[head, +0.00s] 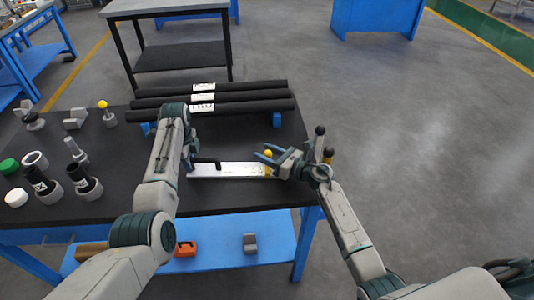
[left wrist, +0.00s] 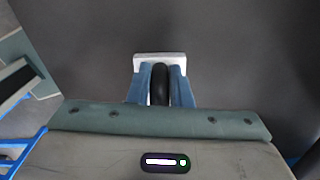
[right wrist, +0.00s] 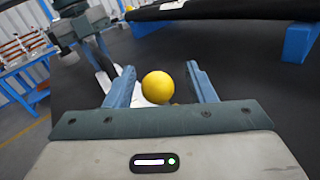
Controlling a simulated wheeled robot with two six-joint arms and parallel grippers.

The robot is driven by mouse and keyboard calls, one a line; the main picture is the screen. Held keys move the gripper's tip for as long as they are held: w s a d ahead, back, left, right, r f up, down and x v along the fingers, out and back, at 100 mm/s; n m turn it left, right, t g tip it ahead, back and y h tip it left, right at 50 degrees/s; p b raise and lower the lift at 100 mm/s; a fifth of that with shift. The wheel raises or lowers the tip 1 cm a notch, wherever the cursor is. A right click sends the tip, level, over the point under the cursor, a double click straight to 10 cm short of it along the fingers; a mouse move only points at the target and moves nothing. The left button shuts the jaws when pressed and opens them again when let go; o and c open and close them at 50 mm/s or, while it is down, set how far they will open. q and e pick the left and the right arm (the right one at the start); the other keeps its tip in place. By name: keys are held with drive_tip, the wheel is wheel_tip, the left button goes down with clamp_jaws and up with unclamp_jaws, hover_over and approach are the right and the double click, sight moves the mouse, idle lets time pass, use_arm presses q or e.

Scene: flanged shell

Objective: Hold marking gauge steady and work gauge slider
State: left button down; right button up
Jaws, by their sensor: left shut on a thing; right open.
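The marking gauge (head: 228,170) is a flat, light bar lying on the black tabletop in the head view. Its black handle (head: 205,162) is at the left end. My left gripper (head: 190,168) is shut on that handle; in the left wrist view the fingers (left wrist: 160,88) close on both sides of the black handle (left wrist: 160,82). The gauge slider carries a yellow ball knob (head: 268,155) near the bar's right end. My right gripper (head: 268,157) is open around the knob; in the right wrist view the yellow knob (right wrist: 158,87) sits between the spread fingers, with gaps visible on both sides.
Several black bars (head: 215,98) lie on blue supports behind the gauge. Dark cylinders (head: 85,182), a green cap (head: 9,166) and a yellow-knobbed piece (head: 107,115) stand at the table's left. A blue lower shelf (head: 215,247) holds an orange piece (head: 186,249). The front tabletop is clear.

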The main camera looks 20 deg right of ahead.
drive_tip(key=shift+c, duration=0.2)
clamp_jaws()
drive_tip(key=shift+a, duration=0.3)
drive_tip(key=shift+o, duration=0.2)
unclamp_jaws()
drive_tip(key=v, duration=1.2)
